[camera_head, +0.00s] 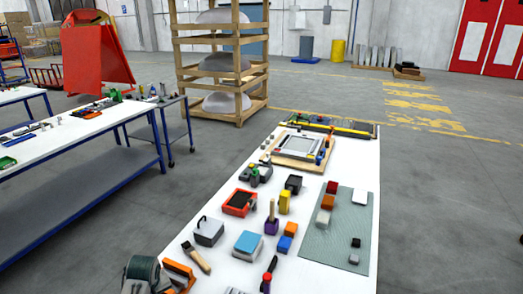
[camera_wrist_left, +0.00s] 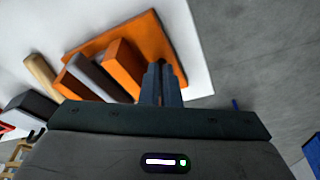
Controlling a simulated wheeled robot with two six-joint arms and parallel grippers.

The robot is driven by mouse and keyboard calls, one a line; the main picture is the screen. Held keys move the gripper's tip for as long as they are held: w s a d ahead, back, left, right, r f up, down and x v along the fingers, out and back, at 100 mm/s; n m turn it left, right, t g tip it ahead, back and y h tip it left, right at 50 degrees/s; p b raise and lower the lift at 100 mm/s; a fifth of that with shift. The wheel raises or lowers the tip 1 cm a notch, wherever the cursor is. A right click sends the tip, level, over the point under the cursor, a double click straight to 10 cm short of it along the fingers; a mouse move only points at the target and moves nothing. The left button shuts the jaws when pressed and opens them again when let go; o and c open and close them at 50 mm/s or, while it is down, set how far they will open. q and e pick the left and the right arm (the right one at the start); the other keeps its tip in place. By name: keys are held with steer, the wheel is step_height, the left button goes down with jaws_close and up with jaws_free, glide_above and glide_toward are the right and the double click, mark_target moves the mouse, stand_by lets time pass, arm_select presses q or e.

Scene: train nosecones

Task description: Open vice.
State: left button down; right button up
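An orange vice (camera_wrist_left: 124,68) shows in the left wrist view, with an orange base plate, upright orange jaw blocks and a tan rod at its left end. A grey part (camera_wrist_left: 88,76) lies between the orange blocks; I cannot tell whether it is clamped. In the head view the vice (camera_head: 179,274) is at the table's bottom left edge, partly cut off. My left gripper (camera_wrist_left: 164,82) has its two fingers close together, empty, overlapping the vice's right side in the wrist view; contact is unclear. My left wrist (camera_head: 141,272) shows beside the vice in the head view. My right gripper is not in view.
The white table (camera_head: 335,279) holds a red box (camera_head: 239,202), a grey box (camera_head: 208,231), a blue box (camera_head: 248,244), a brush (camera_head: 197,257) near the vice and a green mat (camera_head: 345,233) with several blocks. A blue-framed bench (camera_head: 80,132) stands left.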

arm_select(q)
steer(key=shift+w+d+r, duration=0.1)
steer(key=shift+w+d, duration=0.1)
steer(key=shift+w, duration=0.15)
steer(key=shift+d, duration=0.35)
stand_by(0.4)
steer(key=shift+w+a+v, duration=0.15)
steer(key=shift+v, duration=0.8)
steer(key=shift+w+a+v, duration=0.1)
steer(key=shift+v, duration=0.8)
steer(key=shift+w+a+v, duration=0.15)
steer(key=shift+v, duration=0.8)
steer(key=shift+r, duration=0.15)
steer(key=shift+a, duration=0.1)
steer(key=shift+s+a+f+m+t+h, duration=0.1)
steer(key=shift+s+a+f+m+h, duration=0.15)
steer(key=shift+a+f+m, duration=0.55)
steer(key=shift+s+a+f+m+t+h, duration=0.15)
steer(key=shift+s+a+f+m, duration=0.2)
steer(key=shift+f+m, duration=0.85)
steer(key=shift+s+a+f+m+t+h, duration=0.1)
steer(key=shift+s+a+f+m+h, duration=0.3)
steer(key=shift+f+m, duration=0.6)
steer(key=shift+w+a, duration=0.1)
steer(key=shift+w, duration=0.05)
